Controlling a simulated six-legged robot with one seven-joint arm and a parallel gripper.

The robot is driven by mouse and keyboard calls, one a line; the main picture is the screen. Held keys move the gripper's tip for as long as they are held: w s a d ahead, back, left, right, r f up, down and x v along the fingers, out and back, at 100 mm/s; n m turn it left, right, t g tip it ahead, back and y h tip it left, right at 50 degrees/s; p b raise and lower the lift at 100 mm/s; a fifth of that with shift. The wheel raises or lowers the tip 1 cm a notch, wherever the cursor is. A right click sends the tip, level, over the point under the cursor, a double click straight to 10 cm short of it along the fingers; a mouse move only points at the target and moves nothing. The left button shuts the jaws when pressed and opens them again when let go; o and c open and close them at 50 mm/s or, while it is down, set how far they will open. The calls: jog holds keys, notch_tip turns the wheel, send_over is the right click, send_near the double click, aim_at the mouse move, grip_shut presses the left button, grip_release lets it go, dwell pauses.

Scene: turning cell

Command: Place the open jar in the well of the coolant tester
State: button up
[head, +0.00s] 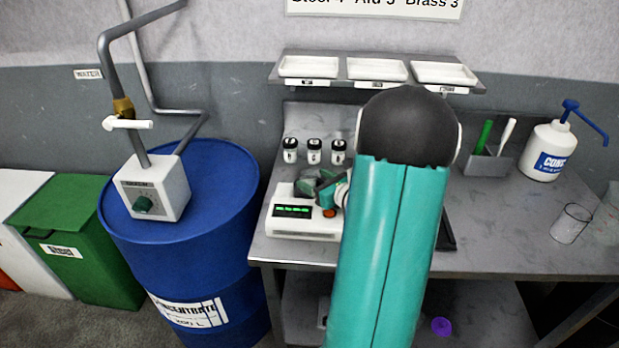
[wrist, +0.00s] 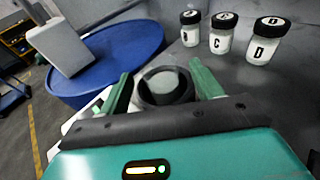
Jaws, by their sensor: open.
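The coolant tester (head: 290,226) is a white box with a lit green display and an orange button, at the left end of the bench. My gripper (head: 322,184) is at its top, partly hidden by my arm. In the wrist view, the green fingers of my gripper (wrist: 160,80) stand apart on both sides of a round, dark-rimmed, open-topped thing (wrist: 167,97). It looks like the open jar's mouth, but I cannot tell it surely from the tester's well. A gap shows beside the fingers. A white part of the tester shows behind the left finger.
Several lidded jars (head: 314,151) stand behind the tester; B, C and D show in the wrist view (wrist: 220,35). A blue drum (head: 190,245) stands left of the bench. A clear beaker (head: 571,223) and a pump bottle (head: 547,151) are at the right. A shelf (head: 340,82) with trays is above.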

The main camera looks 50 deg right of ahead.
jog(key=v, duration=0.8)
jog(key=shift+s+a, duration=0.15)
jog(key=shift+s, duration=0.25)
jog(key=w+a+r+n+y, duration=0.1)
jog(key=a, duration=0.1)
jog(key=w+a+n+y, duration=0.1)
jog(key=a+n, duration=0.1)
jog(key=a, duration=0.1)
jog(key=w+a+r+n+g+y, duration=0.1)
jog(key=w+a+n+y, duration=0.1)
jog(key=a, duration=0.1)
jog(key=shift+r, duration=0.3)
jog(key=s+a+r+n+g+y, duration=0.15)
jog(key=a+n+g, duration=0.25)
jog(key=a+n, duration=0.55)
jog(key=a+r+n+g+y, duration=0.3)
jog(key=a+n, duration=0.4)
jog(key=a, duration=0.6)
jog(key=s+a+r+n+g+h, duration=0.1)
jog(key=s+a+r+n+h, duration=0.1)
jog(key=n, duration=0.6)
jog(key=s+a+r+n+g+h, duration=0.1)
jog(key=s+a+r+n+h, duration=0.1)
jog(key=s+a+n+h, duration=0.2)
jog(key=s+n+h, duration=0.1)
jog(key=s+n, duration=0.1)
jog(key=n, duration=0.1)
jog(key=shift+a+r+n, duration=0.3)
jog(key=shift+a+n, duration=0.05)
jog(key=shift+a, duration=0.05)
